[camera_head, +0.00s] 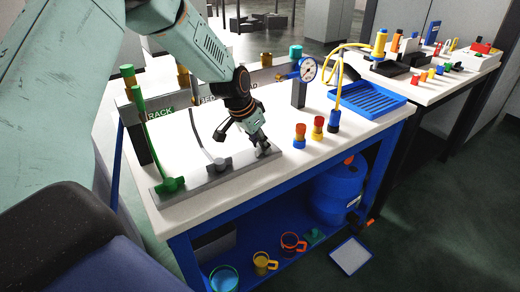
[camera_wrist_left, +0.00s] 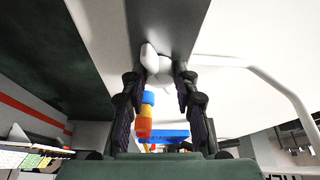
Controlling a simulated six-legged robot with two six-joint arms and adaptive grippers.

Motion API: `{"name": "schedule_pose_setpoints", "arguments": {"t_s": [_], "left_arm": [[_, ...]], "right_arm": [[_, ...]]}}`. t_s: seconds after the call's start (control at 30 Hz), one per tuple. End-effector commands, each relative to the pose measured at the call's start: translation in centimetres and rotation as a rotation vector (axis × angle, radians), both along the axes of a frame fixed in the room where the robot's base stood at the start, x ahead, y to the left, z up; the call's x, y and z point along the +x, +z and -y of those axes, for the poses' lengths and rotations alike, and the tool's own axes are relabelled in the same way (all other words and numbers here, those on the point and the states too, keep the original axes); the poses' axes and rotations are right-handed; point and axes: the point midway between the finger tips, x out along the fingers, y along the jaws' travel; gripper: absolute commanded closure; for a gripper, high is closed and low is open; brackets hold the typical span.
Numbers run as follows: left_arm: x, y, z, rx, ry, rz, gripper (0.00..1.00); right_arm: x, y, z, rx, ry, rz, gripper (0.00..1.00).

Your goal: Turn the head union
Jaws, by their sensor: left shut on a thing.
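My left gripper (camera_head: 262,150) reaches down to the right end of the grey base rail (camera_head: 205,179) on the white bench. In the left wrist view, its two dark fingers (camera_wrist_left: 160,78) are closed on a pale, rounded fitting (camera_wrist_left: 157,60), likely the head union, with a pale hose running right. In the head view the gripper mostly hides this fitting. A grey fitting (camera_head: 221,164) with a thin hose stands at mid-rail. A green fitting (camera_head: 171,184) with a green hose stands at the left end. My right gripper is not in view.
A blue drum (camera_head: 338,190) and mugs (camera_head: 262,263) sit below. The bench front right is clear.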

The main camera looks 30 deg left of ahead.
Motion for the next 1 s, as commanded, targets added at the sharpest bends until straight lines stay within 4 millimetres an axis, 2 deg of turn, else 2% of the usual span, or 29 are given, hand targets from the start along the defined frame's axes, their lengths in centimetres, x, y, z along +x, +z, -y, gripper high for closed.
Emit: {"name": "schedule_pose_setpoints", "arguments": {"t_s": [0.03,0.1,0.5,1.0], "left_arm": [[0.4,-0.1,-0.2,0.001,-0.022,0.013,1.0],[0.4,-0.1,-0.2,0.001,-0.061,0.013,1.0],[0.5,0.1,-0.4,0.002,-0.308,0.013,1.0],[0.6,0.4,-0.6,0.005,-0.493,0.014,1.0]], "right_arm": [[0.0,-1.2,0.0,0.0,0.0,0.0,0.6],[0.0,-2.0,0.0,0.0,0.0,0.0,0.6],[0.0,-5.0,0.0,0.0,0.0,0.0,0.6],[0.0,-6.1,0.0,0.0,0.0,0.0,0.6]]}}
